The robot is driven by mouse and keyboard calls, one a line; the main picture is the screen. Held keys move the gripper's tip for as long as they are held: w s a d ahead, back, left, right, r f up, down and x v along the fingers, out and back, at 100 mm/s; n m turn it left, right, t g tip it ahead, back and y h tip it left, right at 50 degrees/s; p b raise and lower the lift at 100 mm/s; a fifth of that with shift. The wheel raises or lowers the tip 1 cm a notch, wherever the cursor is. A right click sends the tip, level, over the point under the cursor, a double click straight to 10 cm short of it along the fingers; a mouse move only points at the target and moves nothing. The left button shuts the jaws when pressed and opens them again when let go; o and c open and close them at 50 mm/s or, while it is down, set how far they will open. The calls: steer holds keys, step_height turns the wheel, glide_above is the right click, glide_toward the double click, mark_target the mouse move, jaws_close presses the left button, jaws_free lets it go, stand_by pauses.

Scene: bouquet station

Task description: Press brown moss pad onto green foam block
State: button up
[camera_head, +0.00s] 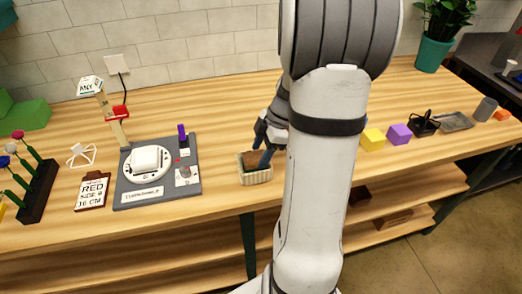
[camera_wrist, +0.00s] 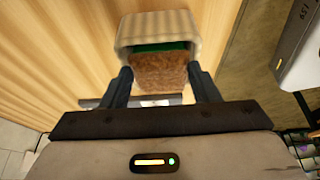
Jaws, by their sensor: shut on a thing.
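The brown moss pad (camera_wrist: 160,72) sits between the two dark fingers of my gripper (camera_wrist: 162,82) in the wrist view. My gripper is shut on it. The green foam block (camera_wrist: 160,47) shows as a narrow strip past the pad's far edge, inside a cream ribbed container (camera_wrist: 158,22). The pad covers the rest of the foam. I cannot tell whether pad and foam touch. In the head view, my gripper (camera_head: 263,150) reaches down at the container (camera_head: 256,178), and brown moss (camera_head: 252,158) shows at its opening. My arm hides part of that area.
Left of the container, a grey board (camera_head: 128,194) carries a white round plate (camera_head: 140,172). Yellow (camera_head: 372,139) and purple (camera_head: 398,134) blocks lie right of my arm. The container is near the table's front edge.

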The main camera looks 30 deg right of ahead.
steer(key=o, duration=1.4)
steer(key=shift+o, duration=0.2)
steer(key=shift+r, duration=0.15)
steer(key=shift+r+p, duration=1.1)
steer(key=shift+r, duration=1.8)
